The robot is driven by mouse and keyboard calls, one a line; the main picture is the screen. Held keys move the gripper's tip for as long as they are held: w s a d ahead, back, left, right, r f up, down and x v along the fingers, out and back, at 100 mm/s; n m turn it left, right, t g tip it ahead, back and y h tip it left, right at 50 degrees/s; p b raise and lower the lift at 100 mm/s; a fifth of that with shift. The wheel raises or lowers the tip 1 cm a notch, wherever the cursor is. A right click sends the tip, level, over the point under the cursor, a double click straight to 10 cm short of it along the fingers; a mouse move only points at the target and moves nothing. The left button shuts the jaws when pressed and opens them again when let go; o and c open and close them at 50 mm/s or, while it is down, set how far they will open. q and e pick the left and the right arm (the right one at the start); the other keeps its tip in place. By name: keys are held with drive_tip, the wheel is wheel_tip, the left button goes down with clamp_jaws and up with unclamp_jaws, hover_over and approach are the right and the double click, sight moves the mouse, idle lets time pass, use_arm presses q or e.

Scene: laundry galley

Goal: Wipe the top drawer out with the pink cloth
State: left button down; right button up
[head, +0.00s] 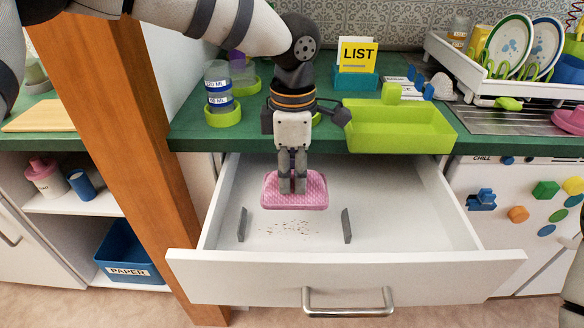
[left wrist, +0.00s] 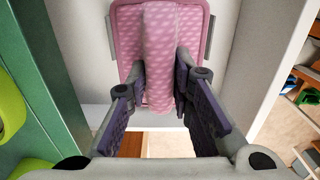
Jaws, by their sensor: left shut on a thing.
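The pink cloth (head: 312,199), a patterned pad, is in the open top drawer's area, toward the back. My left gripper (head: 292,186) points down and is shut on the cloth. In the left wrist view, its fingers (left wrist: 158,105) pinch a raised fold of the cloth (left wrist: 128,28). The white top drawer (head: 400,225) is pulled out. Brown crumbs (head: 288,228) lie on its floor, in front of the cloth. I cannot tell whether the cloth touches the floor. My right gripper is not in view.
Two short grey dividers (head: 346,226) (head: 242,225) stand in the drawer, either side of the crumbs. A lime tray (head: 400,142) and stacked jars (head: 219,90) sit on the green counter behind. A wooden post (head: 125,130) rises left of the drawer. The drawer's right side is clear.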

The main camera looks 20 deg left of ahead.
use_arm(q)
wheel_tip(320, 180, down, 10)
drive_tip(key=shift+f+b, duration=0.15)
drive_tip(key=shift+b, duration=0.45)
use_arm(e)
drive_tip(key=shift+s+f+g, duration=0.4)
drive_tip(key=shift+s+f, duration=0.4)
use_arm(q)
drive_tip(key=shift+f, duration=0.4)
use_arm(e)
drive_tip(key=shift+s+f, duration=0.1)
use_arm(q)
drive_tip(key=shift+d, duration=0.1)
